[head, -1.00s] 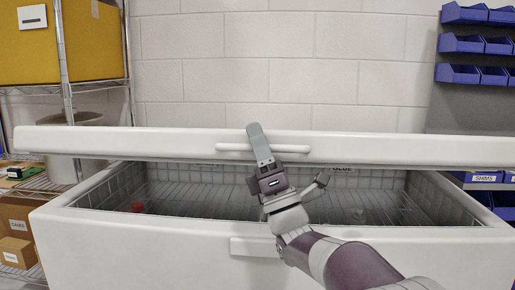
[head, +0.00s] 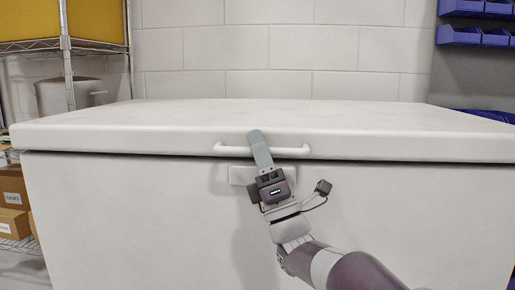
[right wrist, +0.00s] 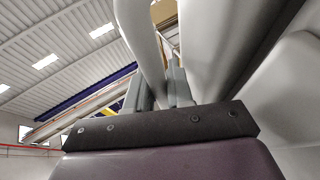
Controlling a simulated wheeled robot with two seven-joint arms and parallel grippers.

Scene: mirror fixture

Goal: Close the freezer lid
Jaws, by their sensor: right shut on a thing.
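The white freezer lid (head: 350,113) lies level over the white freezer body (head: 120,215). Its front edge is down at the body's top, with only a thin dark line below it, and the inside is hidden. The white bar handle (head: 230,150) runs along the lid's front edge. My right gripper (head: 259,142) is shut on this handle, its grey fingers crossing the bar. In the right wrist view, the fingers (right wrist: 166,88) sit at the pale handle bar (right wrist: 142,40), beside the lid's edge. My left gripper is not in view.
A wire shelf rack (head: 66,70) with yellow boxes and a grey pot (head: 72,95) stands at the left, cardboard boxes (head: 12,205) below. Blue bins (head: 480,37) hang at the right. A white block wall (head: 280,55) is behind the freezer.

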